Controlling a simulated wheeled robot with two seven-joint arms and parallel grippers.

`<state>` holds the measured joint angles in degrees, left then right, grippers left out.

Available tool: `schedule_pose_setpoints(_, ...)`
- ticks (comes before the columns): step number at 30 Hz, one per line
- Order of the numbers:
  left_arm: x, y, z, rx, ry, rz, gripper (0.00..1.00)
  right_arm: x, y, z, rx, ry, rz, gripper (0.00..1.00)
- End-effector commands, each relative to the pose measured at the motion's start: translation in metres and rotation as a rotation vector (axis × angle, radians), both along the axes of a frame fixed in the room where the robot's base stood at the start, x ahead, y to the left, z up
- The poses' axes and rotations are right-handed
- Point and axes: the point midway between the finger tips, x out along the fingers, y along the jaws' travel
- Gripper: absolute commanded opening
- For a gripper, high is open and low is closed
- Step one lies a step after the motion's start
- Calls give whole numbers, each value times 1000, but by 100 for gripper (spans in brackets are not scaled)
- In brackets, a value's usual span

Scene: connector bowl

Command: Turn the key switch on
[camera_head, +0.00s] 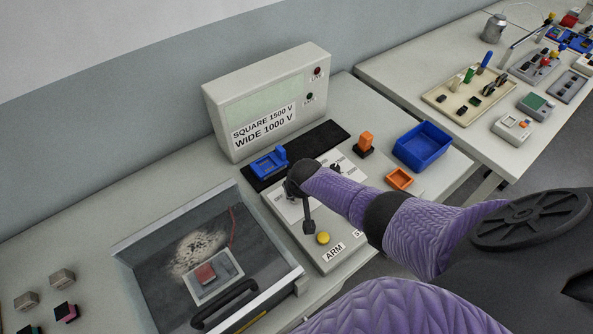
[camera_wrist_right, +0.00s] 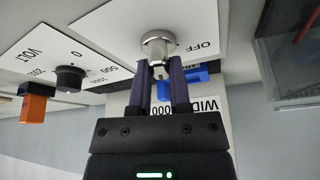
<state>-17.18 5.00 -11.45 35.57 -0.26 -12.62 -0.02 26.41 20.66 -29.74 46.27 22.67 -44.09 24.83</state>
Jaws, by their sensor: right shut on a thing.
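The key switch (camera_wrist_right: 158,46) is a round silver lock on a white panel with the word OFF beside it, in the right wrist view. My right gripper (camera_wrist_right: 163,75) is shut on the small metal key (camera_wrist_right: 161,71) in front of the lock. The fingers hide part of the key, so its exact angle is hard to tell. In the head view my purple right arm reaches over the light grey control panel (camera_head: 331,254) and covers the key switch. My left gripper is not in view.
A yellow button (camera_head: 323,238) is near the panel's ARM label. A display box (camera_head: 268,100) stands behind. The wrist view shows a black VOLT knob (camera_wrist_right: 69,78).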

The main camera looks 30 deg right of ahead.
Motion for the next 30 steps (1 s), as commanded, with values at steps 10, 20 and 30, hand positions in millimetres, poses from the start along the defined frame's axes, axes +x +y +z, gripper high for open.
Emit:
schedule_pose_setpoints(10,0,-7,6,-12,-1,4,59,2,2,1,1,-2,-282,0)
schedule_pose_setpoints(20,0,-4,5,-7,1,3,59,2,2,1,1,-3,-444,0)
schedule_pose_setpoints(30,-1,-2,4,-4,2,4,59,3,1,1,1,-5,-495,0)
